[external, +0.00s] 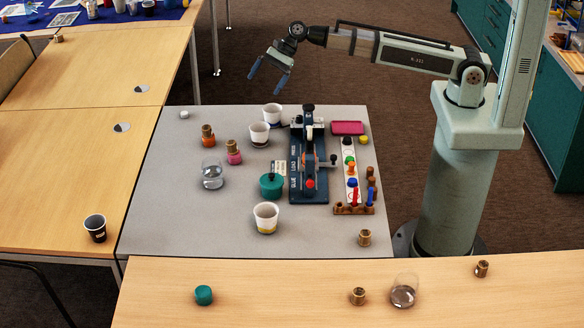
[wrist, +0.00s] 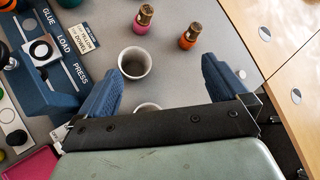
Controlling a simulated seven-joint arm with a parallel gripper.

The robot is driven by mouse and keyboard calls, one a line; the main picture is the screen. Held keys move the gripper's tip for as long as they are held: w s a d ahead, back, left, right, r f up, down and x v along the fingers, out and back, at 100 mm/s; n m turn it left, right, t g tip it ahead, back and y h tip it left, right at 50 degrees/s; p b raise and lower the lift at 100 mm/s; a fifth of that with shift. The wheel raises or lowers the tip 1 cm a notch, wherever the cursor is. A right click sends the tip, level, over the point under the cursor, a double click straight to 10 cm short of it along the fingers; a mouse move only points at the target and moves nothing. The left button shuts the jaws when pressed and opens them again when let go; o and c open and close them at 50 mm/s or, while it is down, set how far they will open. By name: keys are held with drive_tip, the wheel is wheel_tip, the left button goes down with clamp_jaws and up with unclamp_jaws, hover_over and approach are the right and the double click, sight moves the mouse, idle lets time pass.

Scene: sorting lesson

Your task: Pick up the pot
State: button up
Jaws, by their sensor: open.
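A teal pot (external: 270,185) with a dark knob on top stands on the grey table, just left of the blue press. Another round teal object (external: 203,295) stands on the front wooden table; I cannot tell if it is also a pot. My gripper (external: 267,80) is open and empty, raised near the far edge of the grey table, well away from the teal pot. In the wrist view its blue fingers (wrist: 160,88) are spread wide, with a white cup (wrist: 135,63) seen between them.
The blue press (external: 308,165) stands right of the pot. A white cup with a yellow band (external: 266,218) is close in front of it. Two cups (external: 260,134), a glass (external: 212,174) and orange and pink bottles (external: 208,135) stand nearby. The grey table's front left is clear.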

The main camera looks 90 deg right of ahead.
drive_tip(key=s+d+r+m+t, duration=0.3)
drive_tip(key=s+d+m+t, duration=0.1)
drive_tip(key=s+d+m, duration=0.35)
drive_tip(key=m, duration=0.1)
approach(265, 115)
drive_tip(key=shift+w+f+t, duration=0.3)
drive_tip(key=shift+w+f, duration=0.05)
drive_tip(key=shift+f, duration=0.3)
drive_tip(key=shift+x, duration=3.75)
drive_tip(key=shift+s, duration=0.1)
drive_tip(key=c, duration=1)
drive_tip(key=shift+o, duration=0.2)
wheel_tip(265, 115, up, 10)
